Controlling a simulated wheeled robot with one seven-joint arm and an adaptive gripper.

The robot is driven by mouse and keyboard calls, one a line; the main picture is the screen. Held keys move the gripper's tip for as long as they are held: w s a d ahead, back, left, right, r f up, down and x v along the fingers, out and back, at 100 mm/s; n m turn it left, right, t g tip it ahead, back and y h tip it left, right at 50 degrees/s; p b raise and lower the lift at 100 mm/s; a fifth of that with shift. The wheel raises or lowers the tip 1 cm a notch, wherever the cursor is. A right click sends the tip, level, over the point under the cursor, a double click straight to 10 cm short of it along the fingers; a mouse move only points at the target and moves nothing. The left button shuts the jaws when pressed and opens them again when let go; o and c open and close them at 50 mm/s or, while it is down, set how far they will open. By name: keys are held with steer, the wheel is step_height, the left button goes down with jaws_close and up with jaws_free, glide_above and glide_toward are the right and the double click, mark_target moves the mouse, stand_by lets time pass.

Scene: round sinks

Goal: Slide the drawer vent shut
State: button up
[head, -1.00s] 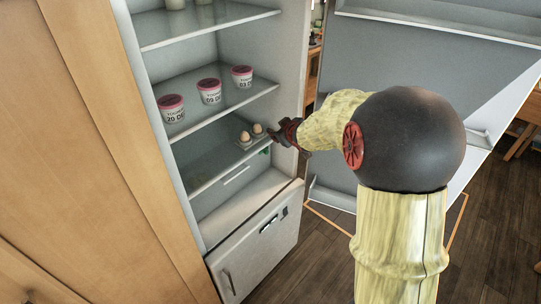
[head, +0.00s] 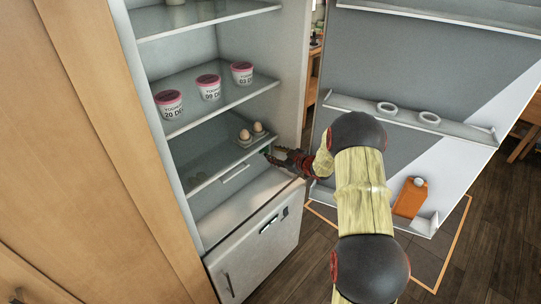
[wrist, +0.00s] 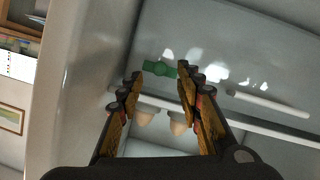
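A green piece, which looks like the slider of the drawer vent (wrist: 160,69), shows in the wrist view on a pale translucent panel. Only a bit of green shows in the head view (head: 266,150), at my fingertips. My gripper (wrist: 157,77) is open. Its two fingers stand either side of the green piece in the picture, and nothing is held between them. I cannot tell whether they touch it. In the head view my gripper (head: 273,156) is inside the open fridge, below the glass shelf with the eggs, near the right wall.
Two eggs (head: 251,133) in a holder sit on the shelf just above my gripper. Yogurt cups (head: 209,87) stand on the shelf higher up. The open fridge door (head: 410,75) holds an orange carton (head: 410,197) on the right. A lower white compartment front (head: 258,240) is below.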

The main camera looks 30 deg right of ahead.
mark_target(268, 151)
steer(key=shift+b+x, duration=0.4)
steer(key=shift+x, duration=1.2)
steer(key=shift+c, duration=0.5)
steer(key=c, duration=0.8)
jaws_close()
